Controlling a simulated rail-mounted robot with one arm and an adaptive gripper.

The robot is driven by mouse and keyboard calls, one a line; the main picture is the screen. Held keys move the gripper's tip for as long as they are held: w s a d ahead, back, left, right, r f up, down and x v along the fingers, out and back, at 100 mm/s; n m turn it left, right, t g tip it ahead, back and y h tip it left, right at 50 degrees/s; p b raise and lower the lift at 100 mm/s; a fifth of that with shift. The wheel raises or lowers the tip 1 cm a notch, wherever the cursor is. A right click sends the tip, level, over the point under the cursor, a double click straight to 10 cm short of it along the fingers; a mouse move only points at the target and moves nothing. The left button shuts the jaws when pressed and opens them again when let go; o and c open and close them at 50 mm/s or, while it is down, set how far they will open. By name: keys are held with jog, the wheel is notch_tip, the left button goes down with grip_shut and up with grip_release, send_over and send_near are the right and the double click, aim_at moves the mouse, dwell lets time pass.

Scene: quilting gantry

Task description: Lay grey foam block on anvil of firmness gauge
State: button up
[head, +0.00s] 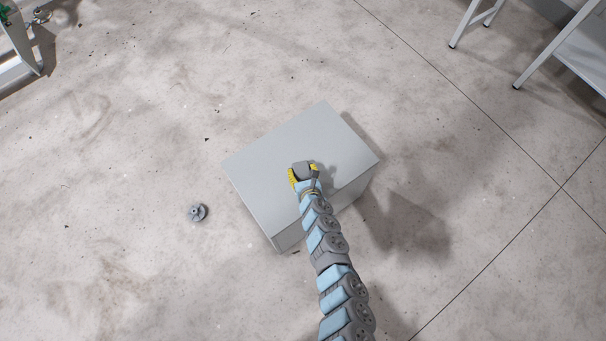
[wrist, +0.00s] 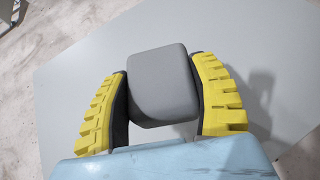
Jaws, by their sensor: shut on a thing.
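The grey foam block (wrist: 160,88) is a rounded grey cuboid between the two yellow fingers of my gripper (wrist: 161,76) in the wrist view. Both dark finger pads press against its sides, so the gripper is shut on it. In the head view my gripper (head: 303,173) is over the top of a large grey box, with the block's grey top (head: 303,166) between its fingers. I cannot tell whether the block touches the box. No firmness gauge or anvil can be made out with certainty in either view.
The large grey box (head: 275,165) stands on the stained concrete floor (head: 130,130). A small round grey fitting (head: 197,212) lies on the floor left of it. White-legged tables (head: 580,50) stand at the upper right, a white frame (head: 18,50) at the upper left. Floor around the box is mostly clear.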

aim_at(303, 174)
jog(key=shift+w+d+f, duration=0.2)
jog(key=shift+d+f, duration=0.05)
jog(key=shift+f, duration=0.25)
jog(key=shift+f+b, duration=0.8)
jog(key=shift+f, duration=0.55)
jog(key=shift+a+f, duration=0.1)
jog(key=shift+f, duration=0.05)
jog(key=o, duration=0.7)
jog(key=shift+r, duration=0.25)
jog(key=p+v, duration=0.2)
jog(key=v, duration=0.9)
jog(key=shift+s+r, duration=0.1)
jog(key=shift+s, duration=0.15)
jog(key=shift+o, duration=1)
jog(key=shift+s+r, duration=0.1)
jog(key=shift+s, duration=0.2)
